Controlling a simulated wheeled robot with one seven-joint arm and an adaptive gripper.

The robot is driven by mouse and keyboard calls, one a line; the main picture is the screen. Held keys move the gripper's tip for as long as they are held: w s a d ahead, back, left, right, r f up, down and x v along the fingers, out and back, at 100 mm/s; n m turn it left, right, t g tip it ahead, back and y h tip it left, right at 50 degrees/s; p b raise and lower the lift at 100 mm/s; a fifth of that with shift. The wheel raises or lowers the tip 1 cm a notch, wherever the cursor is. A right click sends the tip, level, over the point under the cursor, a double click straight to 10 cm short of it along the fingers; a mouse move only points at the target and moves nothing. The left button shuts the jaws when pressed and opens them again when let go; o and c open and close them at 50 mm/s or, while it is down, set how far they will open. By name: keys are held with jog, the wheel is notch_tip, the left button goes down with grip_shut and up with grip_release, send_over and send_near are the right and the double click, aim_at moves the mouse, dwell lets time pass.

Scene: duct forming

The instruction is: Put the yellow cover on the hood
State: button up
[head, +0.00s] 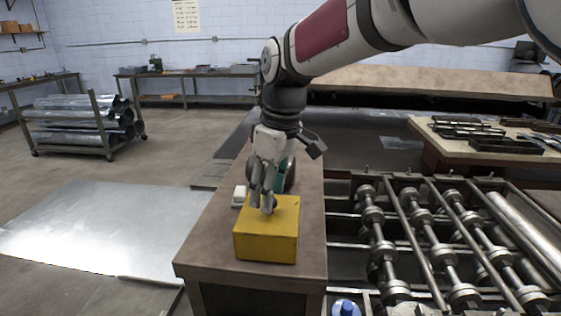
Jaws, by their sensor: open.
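The yellow cover (266,243) is a box-shaped piece on the near part of a brown bench top (210,252). My gripper (267,208) points down at the top of the cover, with its fingers around or just above a small grey part there. Its jaws are open. Whether the fingers touch the cover cannot be told. I cannot pick out the hood with certainty.
A small white block (239,196) and a teal object (284,176) lie behind the cover, partly hidden by my gripper. A roller machine (440,245) stands close on the right. A blue knob (346,308) is at the front. A metal sheet (95,230) lies left.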

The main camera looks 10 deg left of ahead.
aim_at(278, 214)
notch_tip(278, 214, up, 11)
jog(key=d+b, duration=0.1)
jog(key=b, duration=0.1)
jog(key=shift+s+d+f, duration=0.2)
jog(key=shift+d, duration=0.1)
jog(key=s+d+m+t, duration=0.1)
jog(key=s+d+m, duration=0.2)
jog(key=d, duration=0.5)
jog(key=s+d+m+t, duration=0.2)
jog(key=s+d+m, duration=0.2)
jog(key=d, duration=0.4)
jog(key=s+d+f+m+t+h, duration=0.1)
jog(key=s+d+f+m+t, duration=0.1)
jog(key=s+d+f+m, duration=0.5)
jog(key=s+d+f, duration=0.3)
jog(key=s+d, duration=0.1)
jog(key=d, duration=0.1)
jog(key=shift+s+d+h, duration=0.15)
jog(key=shift+d+h, duration=0.05)
jog(key=shift+h, duration=0.2)
